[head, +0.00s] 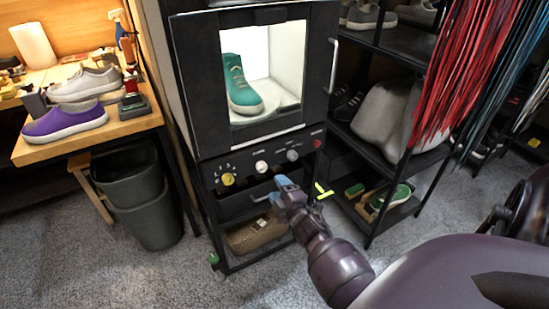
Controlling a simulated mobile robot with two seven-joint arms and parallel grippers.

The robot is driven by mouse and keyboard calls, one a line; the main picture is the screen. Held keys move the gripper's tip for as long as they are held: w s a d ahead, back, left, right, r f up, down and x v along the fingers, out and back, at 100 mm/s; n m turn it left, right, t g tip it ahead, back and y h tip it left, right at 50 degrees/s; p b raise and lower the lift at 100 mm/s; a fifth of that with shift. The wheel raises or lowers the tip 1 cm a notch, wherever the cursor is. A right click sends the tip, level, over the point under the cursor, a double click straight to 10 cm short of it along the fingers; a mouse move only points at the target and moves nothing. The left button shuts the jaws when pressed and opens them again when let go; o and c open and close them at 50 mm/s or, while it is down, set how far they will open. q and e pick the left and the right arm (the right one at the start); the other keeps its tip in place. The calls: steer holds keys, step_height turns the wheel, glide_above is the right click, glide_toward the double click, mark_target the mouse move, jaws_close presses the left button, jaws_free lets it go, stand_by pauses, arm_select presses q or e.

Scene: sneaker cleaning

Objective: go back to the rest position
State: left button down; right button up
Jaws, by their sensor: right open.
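My right gripper (279,190) reaches in from the lower right, with its arm extended. Its fingers are open and empty, in front of the dark cabinet's lower part, just below the knob panel (265,165). Whether it touches the cabinet front is hard to tell. A teal sneaker (240,88) stands inside the lit cabinet (187,80), behind its windowed door. My left gripper is out of view.
A wooden table (100,132) at left holds a purple sneaker (65,122) and a grey one (85,84). A bin (148,210) stands beside the cabinet. A shelf rack (385,145) and hanging laces (462,65) are at right. The carpet (110,275) at lower left is clear.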

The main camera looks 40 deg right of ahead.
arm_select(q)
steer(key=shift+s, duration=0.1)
arm_select(e)
steer(key=shift+s+a, duration=0.1)
steer(key=shift+s, duration=0.15)
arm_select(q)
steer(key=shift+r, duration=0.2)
arm_select(e)
steer(key=s+a+r+m+g+y+p, duration=0.2)
steer(key=s+a+r+m+p, duration=0.25)
steer(key=s+a+m, duration=0.35)
arm_select(q)
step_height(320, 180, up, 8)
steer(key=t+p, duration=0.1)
steer(key=p, duration=0.4)
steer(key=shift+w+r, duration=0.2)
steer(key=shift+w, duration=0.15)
arm_select(e)
steer(key=s+a+m+g+y, duration=0.1)
steer(key=s+a+g, duration=0.1)
steer(key=s, duration=0.8)
steer(key=s+a+m+g+y, duration=0.1)
steer(key=s+a, duration=0.3)
steer(key=s, duration=0.7)
steer(key=shift+s+f+m+g, duration=0.2)
steer(key=shift+s+m+g, duration=0.15)
steer(key=shift+g, duration=0.35)
